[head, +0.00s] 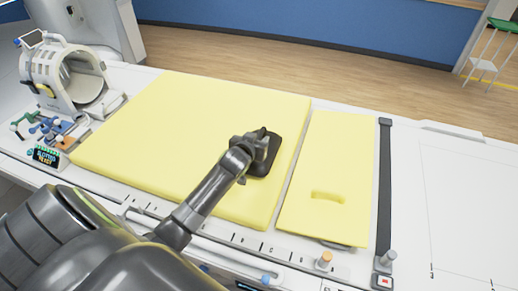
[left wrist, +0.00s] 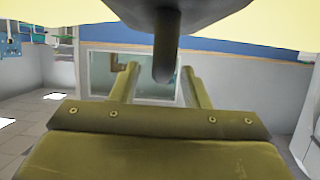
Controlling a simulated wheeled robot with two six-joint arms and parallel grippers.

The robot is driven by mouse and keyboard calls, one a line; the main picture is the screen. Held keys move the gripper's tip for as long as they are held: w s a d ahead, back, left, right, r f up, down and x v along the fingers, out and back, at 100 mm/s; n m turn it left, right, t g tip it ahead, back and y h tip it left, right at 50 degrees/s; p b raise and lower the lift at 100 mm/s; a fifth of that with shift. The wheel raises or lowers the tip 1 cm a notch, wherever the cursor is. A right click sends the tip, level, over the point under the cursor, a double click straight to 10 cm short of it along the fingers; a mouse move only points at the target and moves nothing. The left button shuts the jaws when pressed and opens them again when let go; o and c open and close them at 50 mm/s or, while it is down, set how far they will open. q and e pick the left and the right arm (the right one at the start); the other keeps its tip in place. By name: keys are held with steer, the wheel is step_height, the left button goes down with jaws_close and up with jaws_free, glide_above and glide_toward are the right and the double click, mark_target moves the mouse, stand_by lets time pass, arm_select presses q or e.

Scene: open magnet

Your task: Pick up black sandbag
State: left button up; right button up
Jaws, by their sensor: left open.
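The black sandbag (head: 267,158) lies on the large yellow pad (head: 180,125), near its right edge. My left gripper (head: 247,145) is over the left side of the sandbag and hides part of it. In the left wrist view, the dark sandbag (left wrist: 205,10) is at the top, with a dark loop or handle (left wrist: 165,50) sticking out from it. The two fingers of my left gripper (left wrist: 159,68) are open, and the handle appears between them. I cannot tell whether either finger touches it. My right gripper is not in view.
A narrower yellow pad (head: 325,180) with a slot lies to the right, beside a dark strap (head: 385,180). A white ring-shaped coil (head: 75,80) and small coloured parts (head: 45,130) stand at the left. The white table surface at the right (head: 470,200) is clear.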

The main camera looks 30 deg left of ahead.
arm_select(q)
steer(key=shift+x, duration=1.4)
jaws_close()
stand_by(0.4)
steer(key=shift+w+r, duration=0.1)
steer(key=shift+r, duration=0.2)
